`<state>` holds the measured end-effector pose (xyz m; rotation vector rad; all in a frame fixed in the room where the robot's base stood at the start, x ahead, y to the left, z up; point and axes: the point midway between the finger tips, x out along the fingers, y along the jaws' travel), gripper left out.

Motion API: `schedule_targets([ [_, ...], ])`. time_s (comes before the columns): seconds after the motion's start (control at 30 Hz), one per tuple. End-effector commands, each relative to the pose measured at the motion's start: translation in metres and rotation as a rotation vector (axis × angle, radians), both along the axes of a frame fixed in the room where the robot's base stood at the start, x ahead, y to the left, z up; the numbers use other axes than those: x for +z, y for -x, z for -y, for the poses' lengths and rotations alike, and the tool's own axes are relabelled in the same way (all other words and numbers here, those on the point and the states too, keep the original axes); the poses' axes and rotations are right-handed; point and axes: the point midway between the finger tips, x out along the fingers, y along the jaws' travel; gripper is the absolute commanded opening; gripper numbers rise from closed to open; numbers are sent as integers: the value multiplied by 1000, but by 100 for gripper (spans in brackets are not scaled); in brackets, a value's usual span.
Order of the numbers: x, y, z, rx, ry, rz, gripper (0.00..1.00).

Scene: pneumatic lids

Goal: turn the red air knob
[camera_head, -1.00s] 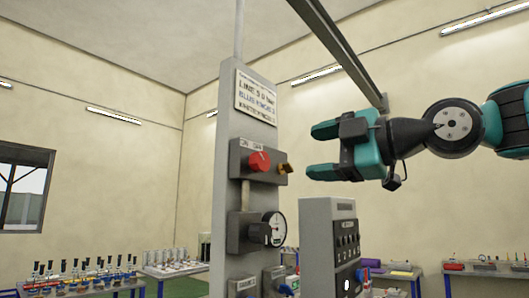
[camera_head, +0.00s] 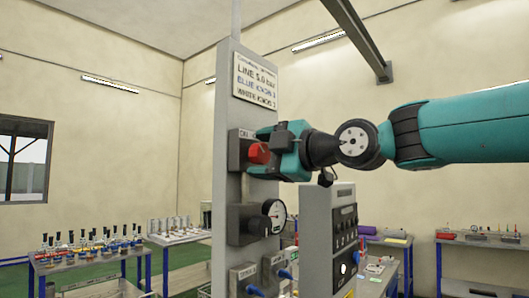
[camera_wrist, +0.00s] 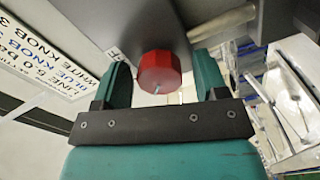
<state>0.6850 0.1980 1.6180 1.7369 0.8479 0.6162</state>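The red air knob (camera_head: 259,153) sits on a grey box on the upright panel (camera_head: 229,100), above a round gauge (camera_head: 273,215). My gripper (camera_head: 262,150) reaches it from the right, its fingers at the knob. In the wrist view the knob (camera_wrist: 160,72) lies between the two teal fingers, with a narrow gap on each side. The gripper is open and not closed on the knob. The knob's label is partly hidden by my gripper.
A white sign (camera_head: 255,80) is on the panel above the knob. A grey control cabinet (camera_head: 318,240) stands close below my arm. Blue-handled parts (camera_head: 284,274) sit low on the panel. Benches with glassware (camera_head: 90,255) stand behind at the left.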

Motion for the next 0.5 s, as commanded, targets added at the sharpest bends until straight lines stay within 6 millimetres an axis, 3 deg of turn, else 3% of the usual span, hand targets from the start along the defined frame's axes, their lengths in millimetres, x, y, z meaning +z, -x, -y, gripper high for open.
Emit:
schedule_targets([
  [0.03, 0, 0, 0, 0, 0, 0, 54],
  [0.2, 0, 0, 0, 0, 0, 0, 19],
  [0.5, -1, 0, 1, 0, -18, -23, 19],
])
